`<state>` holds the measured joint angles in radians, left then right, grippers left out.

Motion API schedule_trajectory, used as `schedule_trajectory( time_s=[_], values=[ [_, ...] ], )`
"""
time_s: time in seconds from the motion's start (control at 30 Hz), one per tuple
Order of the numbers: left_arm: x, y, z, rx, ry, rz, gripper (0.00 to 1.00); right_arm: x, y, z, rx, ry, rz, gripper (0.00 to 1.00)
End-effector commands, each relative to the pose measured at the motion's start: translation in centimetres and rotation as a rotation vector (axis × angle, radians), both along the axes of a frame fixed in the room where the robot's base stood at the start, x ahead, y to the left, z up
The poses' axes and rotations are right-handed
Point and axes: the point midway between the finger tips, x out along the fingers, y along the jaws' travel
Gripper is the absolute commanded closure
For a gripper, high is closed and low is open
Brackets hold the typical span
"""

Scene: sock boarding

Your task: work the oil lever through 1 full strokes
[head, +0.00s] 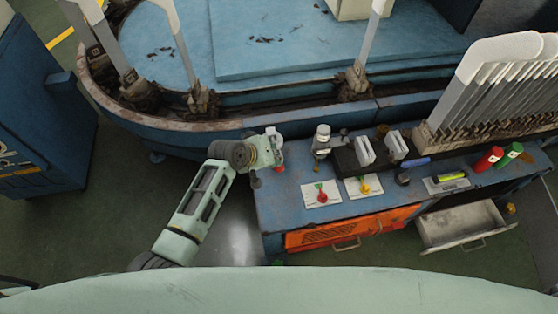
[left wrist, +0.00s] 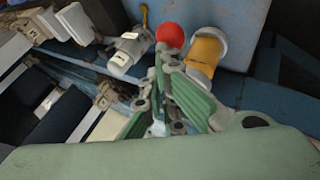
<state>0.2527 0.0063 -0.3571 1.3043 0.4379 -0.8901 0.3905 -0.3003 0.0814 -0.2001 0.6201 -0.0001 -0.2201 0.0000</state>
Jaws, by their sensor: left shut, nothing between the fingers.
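The red ball knob (left wrist: 170,35), which looks like the end of the oil lever, shows just beyond my fingertips in the left wrist view. Right of it is an amber-filled clear cylinder (left wrist: 206,52) with a pale cap, likely the oiler's reservoir. My left gripper (left wrist: 163,62) is shut and empty, its tips close to the knob; I cannot tell whether they touch. In the head view my left gripper (head: 275,150) is over the left end of the blue bench and hides most of the oiler. The lever's shaft is not clear. My right gripper is not in view.
On the blue bench (head: 285,215) are a grey-white cylindrical fitting (head: 322,138), two cards with a red knob (head: 321,197) and a yellow knob (head: 365,187), and a rack of white boards (head: 495,80). An open drawer (head: 465,225) juts out at right. The round machine (head: 240,120) stands behind.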

Motion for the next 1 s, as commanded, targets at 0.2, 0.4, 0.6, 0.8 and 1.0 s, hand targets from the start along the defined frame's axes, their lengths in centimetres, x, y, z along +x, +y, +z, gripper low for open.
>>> schedule_trajectory(
  time_s=[0.2,0.4,0.6,0.8,1.0],
  values=[
    [-0.1,0.0,-0.4,0.001,0.002,-0.001,1.0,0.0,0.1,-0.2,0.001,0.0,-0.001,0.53],
    [-0.1,0.0,-0.6,0.001,0.002,-0.001,1.0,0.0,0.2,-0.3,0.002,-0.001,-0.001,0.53],
    [-0.2,0.0,-0.9,0.001,0.002,-0.001,1.0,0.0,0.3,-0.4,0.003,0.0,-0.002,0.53],
    [-0.2,0.0,-1.1,0.001,0.002,-0.001,1.0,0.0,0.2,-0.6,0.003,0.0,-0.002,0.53],
    [-0.2,0.0,-1.3,0.001,0.002,-0.001,1.0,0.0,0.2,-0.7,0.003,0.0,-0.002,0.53]
  ],
)
